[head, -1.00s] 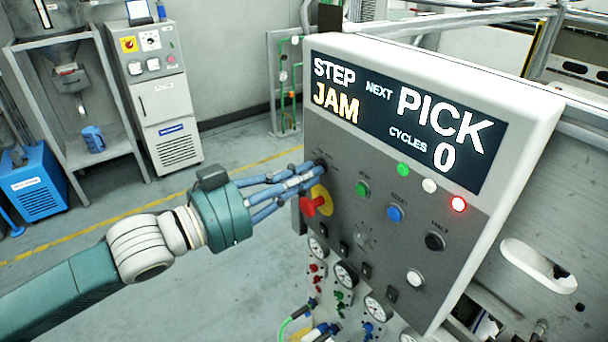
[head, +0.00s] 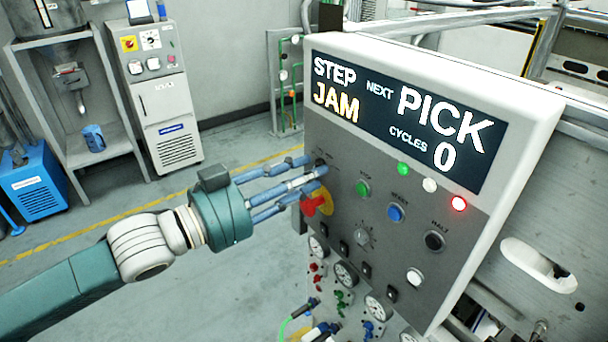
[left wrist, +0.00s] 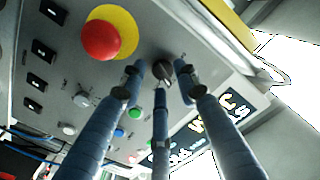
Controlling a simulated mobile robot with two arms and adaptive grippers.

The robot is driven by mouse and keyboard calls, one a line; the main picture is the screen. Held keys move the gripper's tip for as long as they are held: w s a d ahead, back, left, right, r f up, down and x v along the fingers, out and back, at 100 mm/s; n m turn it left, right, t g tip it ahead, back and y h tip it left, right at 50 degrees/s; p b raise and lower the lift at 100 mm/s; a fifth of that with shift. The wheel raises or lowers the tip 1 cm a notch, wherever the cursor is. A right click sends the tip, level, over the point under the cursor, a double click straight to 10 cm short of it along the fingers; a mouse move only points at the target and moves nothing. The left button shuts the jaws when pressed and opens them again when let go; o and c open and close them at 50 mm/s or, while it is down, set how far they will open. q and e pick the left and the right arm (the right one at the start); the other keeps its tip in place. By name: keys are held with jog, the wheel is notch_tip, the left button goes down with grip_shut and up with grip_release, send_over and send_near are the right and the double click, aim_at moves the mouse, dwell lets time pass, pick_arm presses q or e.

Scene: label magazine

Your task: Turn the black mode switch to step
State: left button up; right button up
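The black mode switch (head: 320,163) is a dark knob at the upper left of the grey control panel, partly hidden by my fingers in the head view. It also shows between my fingertips in the left wrist view (left wrist: 163,69). The panel's display (head: 405,120) reads STEP in white, with JAM in yellow below it. My left gripper (head: 314,174) is at the switch with its fingers spread apart. In the left wrist view the left gripper (left wrist: 160,76) has fingertips around the knob, with small gaps visible. The exact knob angle is too small to tell. My right gripper is not in view.
A red emergency stop on a yellow disc (head: 320,201) sits just below the switch, close to my lower finger. Open floor lies left of the panel.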

pick_arm(q)
jog(key=v, duration=1.2)
jog(key=shift+w, duration=0.15)
